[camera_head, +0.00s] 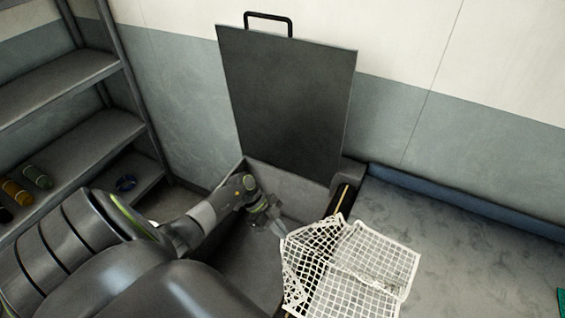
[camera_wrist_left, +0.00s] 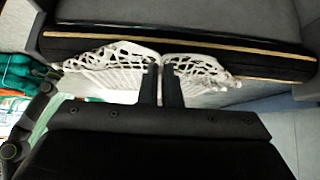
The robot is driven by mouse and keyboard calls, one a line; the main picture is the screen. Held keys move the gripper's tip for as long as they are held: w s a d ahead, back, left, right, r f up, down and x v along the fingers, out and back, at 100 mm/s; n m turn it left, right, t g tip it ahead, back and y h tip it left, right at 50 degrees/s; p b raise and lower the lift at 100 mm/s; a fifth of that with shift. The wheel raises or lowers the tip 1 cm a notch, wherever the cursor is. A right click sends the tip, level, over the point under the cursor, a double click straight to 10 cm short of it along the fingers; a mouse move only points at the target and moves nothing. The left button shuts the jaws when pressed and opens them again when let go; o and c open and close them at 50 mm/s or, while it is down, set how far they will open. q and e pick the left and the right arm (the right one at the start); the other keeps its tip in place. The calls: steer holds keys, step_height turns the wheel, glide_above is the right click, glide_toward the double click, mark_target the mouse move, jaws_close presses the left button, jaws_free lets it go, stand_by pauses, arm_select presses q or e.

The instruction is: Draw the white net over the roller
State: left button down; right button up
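The white net (camera_head: 365,262) lies partly on the grey table and crosses the roller (camera_head: 345,198), a dark bar with a yellow stripe at the table's left edge. Its left part hangs on the bin side of the roller, bunched at its edge. My left gripper (camera_head: 279,228) is over the open bin, left of the roller, at the net's left edge. In the left wrist view my left gripper (camera_wrist_left: 163,70) is shut on the net (camera_wrist_left: 115,60), which spreads to both sides, and the roller (camera_wrist_left: 180,45) runs across behind it. My right gripper is out of view.
The grey bin (camera_head: 245,262) stands open with its dark lid (camera_head: 290,100) upright behind it. A metal shelf (camera_head: 75,140) with small items is at the left. The table (camera_head: 470,265) is clear right of the net. A green thing (camera_head: 561,302) shows at its right.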

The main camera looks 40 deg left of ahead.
arm_select(q)
step_height(320, 180, down, 8)
steer(key=b, duration=0.5)
steer(key=shift+b, duration=0.4)
steer(key=c, duration=1.5)
jaws_free()
steer(key=shift+c, duration=0.2)
steer(key=o, duration=1.3)
steer(key=shift+c, duration=0.2)
step_height(320, 180, up, 6)
steer(key=a+y+p, duration=0.2)
steer(key=y+p, duration=0.2)
steer(key=p, duration=0.3)
steer(key=shift+s+g+p, duration=0.2)
steer(key=shift+g+p, duration=0.1)
steer(key=shift+g, duration=0.1)
